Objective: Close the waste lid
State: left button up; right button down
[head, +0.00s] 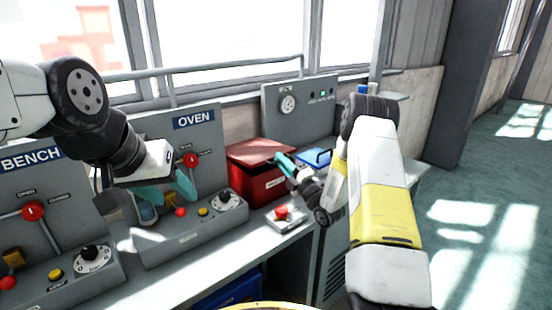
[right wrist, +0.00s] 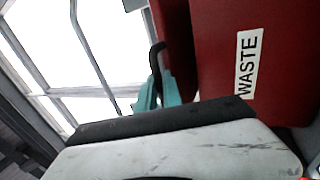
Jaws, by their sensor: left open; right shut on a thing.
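The red waste bin (head: 262,188) stands on the counter right of the oven panel; its white WASTE label (right wrist: 246,64) shows in the right wrist view. Its red lid (head: 262,151) sits over it at a slight tilt, with a dark gap under its edge. My right gripper (head: 283,161) is at the lid's right front edge. In the right wrist view its teal fingers (right wrist: 158,93) are shut on the black lid handle (right wrist: 155,58), beside the lid's edge (right wrist: 177,45). My left gripper (head: 166,193) is open and empty in front of the oven panel.
The oven panel (head: 185,220) with knobs and a red lever is close to my left gripper. A red button box (head: 284,217) stands in front of the bin. A blue tray (head: 316,157) and a gauge panel (head: 300,108) are beyond it. Windows line the back.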

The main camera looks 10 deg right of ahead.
jog(key=c, duration=1.8)
grip_release()
jog(key=shift+s+d+f, duration=0.1)
jog(key=shift+f, duration=0.55)
jog(key=shift+o, duration=0.2)
jog(key=r+v, duration=0.1)
jog(key=v, duration=0.6)
jog(key=shift+s, duration=0.3)
jog(key=shift+d+f, duration=0.1)
